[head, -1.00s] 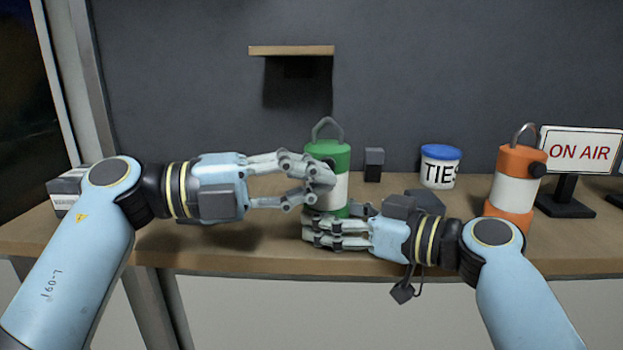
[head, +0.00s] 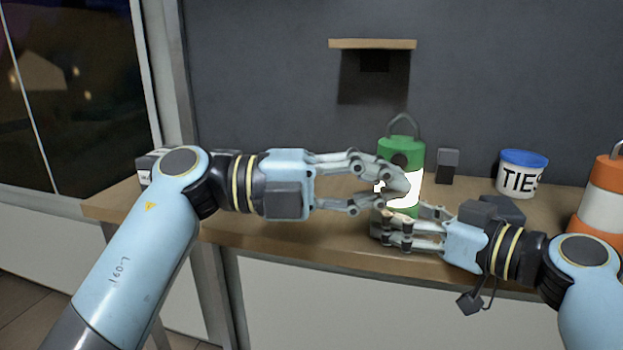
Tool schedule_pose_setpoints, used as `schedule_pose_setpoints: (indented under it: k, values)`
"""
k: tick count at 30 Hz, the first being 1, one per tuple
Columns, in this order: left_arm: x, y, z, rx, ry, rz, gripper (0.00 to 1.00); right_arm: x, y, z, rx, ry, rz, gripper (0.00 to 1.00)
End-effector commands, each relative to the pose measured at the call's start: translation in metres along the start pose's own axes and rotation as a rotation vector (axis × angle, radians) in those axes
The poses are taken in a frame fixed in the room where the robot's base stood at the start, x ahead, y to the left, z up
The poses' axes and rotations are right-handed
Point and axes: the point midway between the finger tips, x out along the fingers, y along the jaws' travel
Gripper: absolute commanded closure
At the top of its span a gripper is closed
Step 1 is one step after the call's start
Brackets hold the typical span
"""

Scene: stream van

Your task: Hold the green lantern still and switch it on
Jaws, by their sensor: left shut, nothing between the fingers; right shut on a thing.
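The green lantern (head: 401,150) stands upright on the wooden counter, with a wire handle on top, a dark round knob on its green upper part and a white band that looks bright, as if lit. My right gripper (head: 388,230) is shut on the lantern's green base from the right, and its fingers hide part of that base. My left gripper (head: 386,190) is shut and empty, coming from the left. Its fingertips are in front of the white band, just below the knob. I cannot tell whether they touch the lantern.
A small grey block (head: 448,166) stands behind the lantern on the right. A white tub marked TIES with a blue lid (head: 522,173) and an orange-and-white lantern (head: 603,200) stand farther right. A small shelf (head: 372,44) is on the wall above. The counter (head: 262,232) is clear in front at left.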

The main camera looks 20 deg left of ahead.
Motion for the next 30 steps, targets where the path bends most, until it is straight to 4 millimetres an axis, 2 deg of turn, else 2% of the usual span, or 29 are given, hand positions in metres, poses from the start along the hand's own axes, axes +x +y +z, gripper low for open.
schedule_pose_setpoints:
  k: [1,6,12,18,28,29,30]
  values:
    - [-0.016,0.002,0.003,0.005,-0.004,0.014,1.00,0.000,0.000,0.000,0.000,0.001,0.000,0.54]
    - [-0.055,0.001,0.003,0.004,-0.003,0.013,1.00,0.000,0.001,-0.001,-0.001,0.002,0.001,0.54]
    - [-0.085,0.000,0.003,0.002,-0.001,0.009,1.00,0.000,0.001,-0.002,-0.001,0.002,0.002,0.54]
    - [-0.095,-0.001,0.003,0.003,-0.002,0.005,1.00,0.000,0.001,-0.002,-0.002,0.003,0.002,0.54]
    - [-0.095,-0.001,0.003,0.003,-0.001,0.004,1.00,0.000,0.001,-0.002,-0.002,0.003,0.002,0.54]
    - [-0.095,-0.001,0.003,0.003,-0.001,0.004,1.00,0.000,0.001,-0.002,-0.002,0.003,0.002,0.35]
    - [-0.095,-0.001,0.003,0.003,-0.001,0.004,1.00,0.000,0.001,-0.002,-0.002,0.003,0.002,0.30]
